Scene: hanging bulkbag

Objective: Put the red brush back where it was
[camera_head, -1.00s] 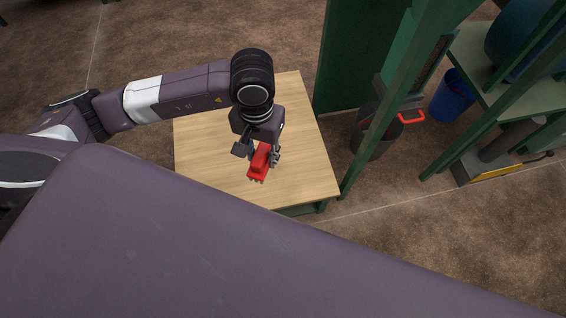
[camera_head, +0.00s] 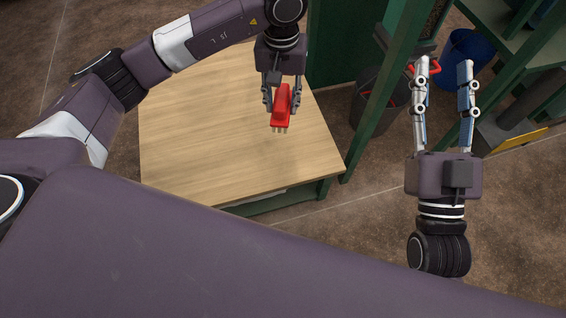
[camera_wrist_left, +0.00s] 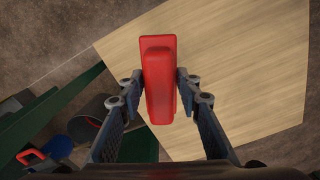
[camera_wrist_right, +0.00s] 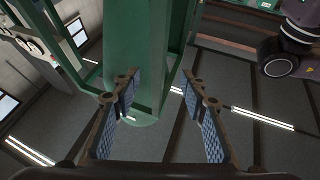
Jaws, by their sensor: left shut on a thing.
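The red brush (camera_head: 282,110) is between the fingers of my left gripper (camera_head: 281,98), which is shut on it. The brush shows over the right part of the wooden table (camera_head: 200,140), with its pale bristles toward the bottom of the picture. In the left wrist view, the brush (camera_wrist_left: 158,75) is gripped at its sides, and the wood top lies beyond it. I cannot tell how high it is above the table. My right gripper (camera_head: 441,68) is open and empty, right of the table, pointing up in the picture. It also shows open in the right wrist view (camera_wrist_right: 160,80).
A green metal frame post (camera_head: 385,100) stands just right of the table. Behind it are a dark bucket (camera_head: 372,110) and a blue bin (camera_head: 468,50). A red handle (camera_wrist_left: 30,157) shows in the left wrist view. The tabletop is mostly bare.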

